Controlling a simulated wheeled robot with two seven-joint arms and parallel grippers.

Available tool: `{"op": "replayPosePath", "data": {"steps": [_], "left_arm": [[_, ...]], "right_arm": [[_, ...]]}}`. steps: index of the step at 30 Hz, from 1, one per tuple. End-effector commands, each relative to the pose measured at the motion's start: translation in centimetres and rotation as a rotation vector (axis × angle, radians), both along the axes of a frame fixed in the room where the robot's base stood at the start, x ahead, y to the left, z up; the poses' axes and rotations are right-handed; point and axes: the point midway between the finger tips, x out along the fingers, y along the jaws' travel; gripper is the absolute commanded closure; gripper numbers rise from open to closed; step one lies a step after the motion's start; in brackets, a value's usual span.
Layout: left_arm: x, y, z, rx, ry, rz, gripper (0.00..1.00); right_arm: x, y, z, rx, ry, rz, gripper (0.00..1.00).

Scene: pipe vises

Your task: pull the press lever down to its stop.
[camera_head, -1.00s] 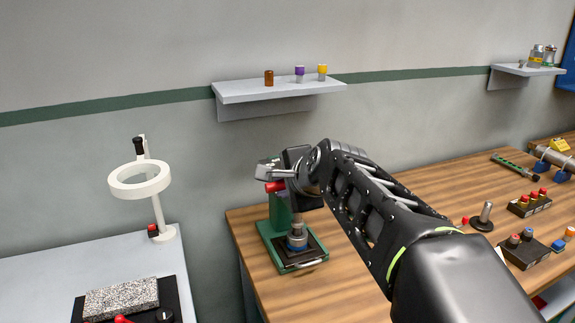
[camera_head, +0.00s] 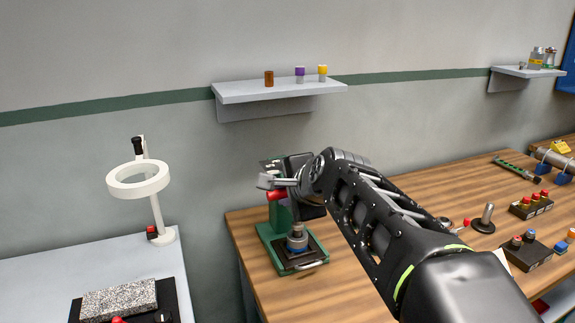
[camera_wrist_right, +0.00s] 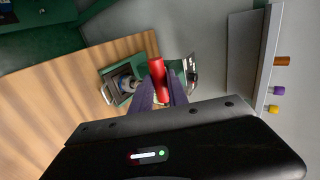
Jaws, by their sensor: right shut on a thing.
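The green press (camera_head: 264,233) stands at the front left of the wooden bench, with a round metal piece (camera_head: 297,240) on its dark base plate. The red grip of the press lever (camera_head: 277,195) shows just under my right gripper (camera_head: 272,182) in the head view. In the right wrist view the red grip (camera_wrist_right: 155,72) lies between the two fingers of my right gripper (camera_wrist_right: 160,88), which is shut on it. My wrist and forearm hide much of the upper press and the lever's pivot. My left gripper is not in view.
A white ring lamp (camera_head: 140,183) stands on the grey table (camera_head: 60,265) at left. A wall shelf (camera_head: 280,93) with small bottles hangs above the press. Button boxes (camera_head: 531,205) and a short metal post (camera_head: 485,217) stand on the bench (camera_head: 440,185) to the right.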

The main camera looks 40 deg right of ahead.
Motion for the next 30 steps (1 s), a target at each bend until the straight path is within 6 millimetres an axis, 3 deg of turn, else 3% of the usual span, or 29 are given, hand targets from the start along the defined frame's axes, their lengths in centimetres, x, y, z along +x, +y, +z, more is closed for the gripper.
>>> {"op": "replayPosePath", "data": {"steps": [3,30], "left_arm": [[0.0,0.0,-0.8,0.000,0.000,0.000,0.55],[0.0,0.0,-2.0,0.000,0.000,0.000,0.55]], "right_arm": [[-0.4,0.2,-1.2,0.004,0.008,0.002,1.00],[-1.2,0.4,-2.4,0.005,0.009,0.002,1.00]]}}
